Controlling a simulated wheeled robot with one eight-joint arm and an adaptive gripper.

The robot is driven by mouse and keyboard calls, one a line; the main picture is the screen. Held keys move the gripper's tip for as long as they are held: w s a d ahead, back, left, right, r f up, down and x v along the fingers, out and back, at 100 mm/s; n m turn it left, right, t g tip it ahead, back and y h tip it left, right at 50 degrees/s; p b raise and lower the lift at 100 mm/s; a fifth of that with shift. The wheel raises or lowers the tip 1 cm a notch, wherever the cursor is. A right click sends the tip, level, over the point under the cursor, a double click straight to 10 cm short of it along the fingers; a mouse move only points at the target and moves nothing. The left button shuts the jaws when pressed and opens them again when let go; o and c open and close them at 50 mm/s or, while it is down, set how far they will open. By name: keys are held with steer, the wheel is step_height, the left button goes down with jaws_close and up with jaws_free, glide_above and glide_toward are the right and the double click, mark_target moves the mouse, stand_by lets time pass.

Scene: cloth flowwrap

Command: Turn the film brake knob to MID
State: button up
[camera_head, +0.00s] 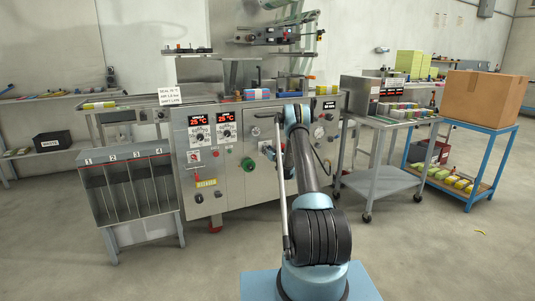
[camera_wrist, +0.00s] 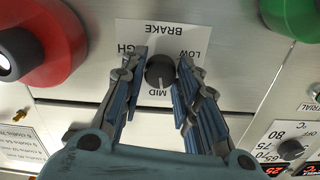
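The film brake knob (camera_wrist: 160,71) is a small dark round knob on a white label plate (camera_wrist: 185,32) marked BRAKE, LOW, MID and a partly covered HIGH. The lettering is upside down in the wrist view. A pale mark on the knob's lower edge appears to point toward MID. My gripper (camera_wrist: 162,62) is open, with one blue-grey finger on each side of the knob and gaps visible between fingers and knob. I cannot tell how far the fingertips are from the panel. In the head view my arm reaches the machine front (camera_head: 235,190); the knob cannot be made out there.
A large red knob or button (camera_wrist: 45,45) is close left of the fingers in the wrist view. A green one (camera_wrist: 292,18) is at upper right, and a temperature dial (camera_wrist: 290,149) at lower right. A slotted rack (camera_head: 130,190) and a grey cart (camera_head: 385,183) flank the machine.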

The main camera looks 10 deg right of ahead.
steer(key=shift+c, duration=0.5)
steer(key=shift+d+m, duration=0.1)
steer(key=shift+m, duration=1)
steer(key=o, duration=1.1)
steer(key=shift+s, duration=0.1)
steer(key=v, duration=1.1)
steer(key=shift+s+d, duration=0.15)
steer(key=shift+s, duration=0.2)
